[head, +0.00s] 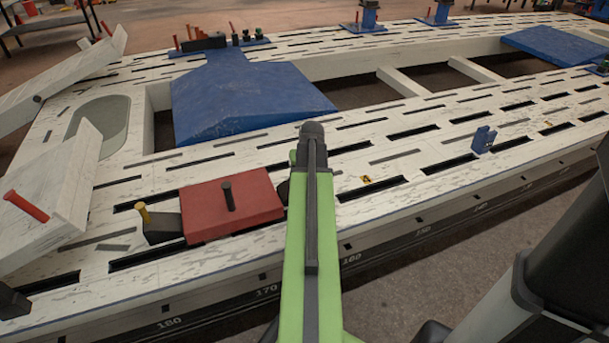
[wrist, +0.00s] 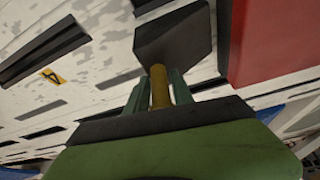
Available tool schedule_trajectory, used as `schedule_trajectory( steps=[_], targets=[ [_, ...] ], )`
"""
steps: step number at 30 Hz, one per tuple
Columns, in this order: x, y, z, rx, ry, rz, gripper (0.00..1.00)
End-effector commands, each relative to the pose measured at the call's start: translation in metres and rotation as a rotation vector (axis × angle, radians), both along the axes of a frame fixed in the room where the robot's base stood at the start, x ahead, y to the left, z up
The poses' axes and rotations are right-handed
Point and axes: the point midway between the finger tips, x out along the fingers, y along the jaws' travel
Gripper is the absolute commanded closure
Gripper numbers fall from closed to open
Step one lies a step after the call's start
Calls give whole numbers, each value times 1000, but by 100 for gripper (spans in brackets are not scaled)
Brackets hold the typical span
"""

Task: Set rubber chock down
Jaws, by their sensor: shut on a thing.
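A black rubber chock (wrist: 175,38) with a yellow grip post (wrist: 159,88) shows in the wrist view. My gripper (wrist: 160,92) is shut on this post, one finger on each side. The chock is over the white slotted frame, close beside a red block (wrist: 280,40). I cannot tell whether its underside touches the frame. In the head view my green arm hides the fingers and most of the held chock. Only a dark edge shows between the arm and the red block (head: 232,207).
Another black chock (head: 163,229) with a yellow post stands left of the red block. The white slotted frame (head: 400,190) has a small yellow tag (head: 367,181) and a small blue bracket (head: 484,139) to the right. A large blue pad (head: 245,100) lies behind.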

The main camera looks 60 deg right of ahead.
Motion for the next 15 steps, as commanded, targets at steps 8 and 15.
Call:
schedule_trajectory(
  steps=[8, 15],
  targets=[
    [0, 0, -2, 0, 0, 0, 61],
    [0, 0, -1, 0, 0, -1, 50]
  ],
)
